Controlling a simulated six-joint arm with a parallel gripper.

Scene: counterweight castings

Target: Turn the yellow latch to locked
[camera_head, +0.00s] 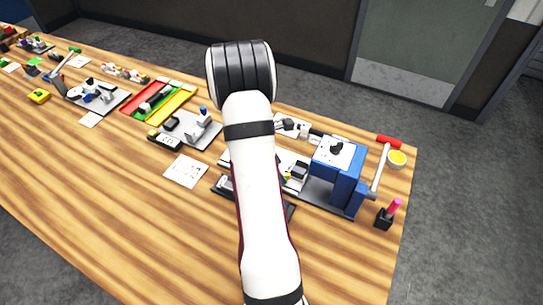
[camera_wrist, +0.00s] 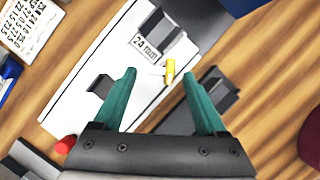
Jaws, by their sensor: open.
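The latch lies between the finger tips in the picture, closer to the right one. Nothing is held between the fingers, and I cannot tell whether either touches the latch. In the head view my white arm hides most of the plate, and the latch and gripper are not clearly visible there.
A dark block (camera_wrist: 212,97) lies right of the fingers, and a red knob (camera_wrist: 66,144) is at lower left. Bare wood lies at the front.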

